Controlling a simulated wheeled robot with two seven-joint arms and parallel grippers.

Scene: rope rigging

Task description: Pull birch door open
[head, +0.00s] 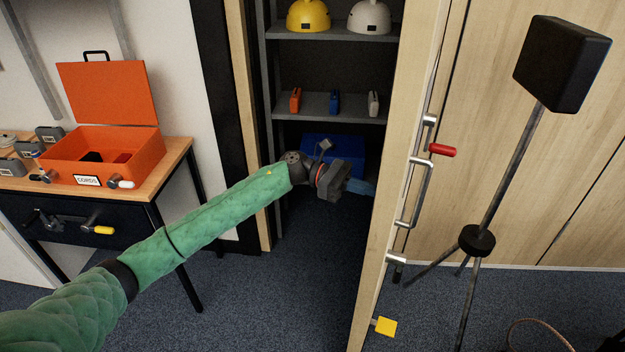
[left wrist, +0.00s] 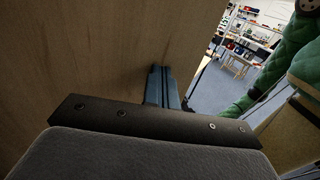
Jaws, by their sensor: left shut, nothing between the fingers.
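The birch door (head: 378,270) stands open, swung out toward me, and I see it nearly edge-on in the head view. Its metal handle rod with a red grip (head: 442,151) is on the face turned to the right. My left gripper (head: 362,187) reaches into the cabinet opening, with its blue fingers close to the door's inner side. In the left wrist view the shut fingers (left wrist: 162,88) are in front of the birch panel (left wrist: 80,60); whether they touch it I cannot tell. The fingers hold nothing. My right gripper is not in view.
Inside the cabinet are shelves with a yellow helmet (head: 308,16), a white helmet (head: 370,18), small coloured items and a blue box (head: 335,145). A table with an orange case (head: 105,150) stands left. A black stand (head: 476,240) stands right of the door.

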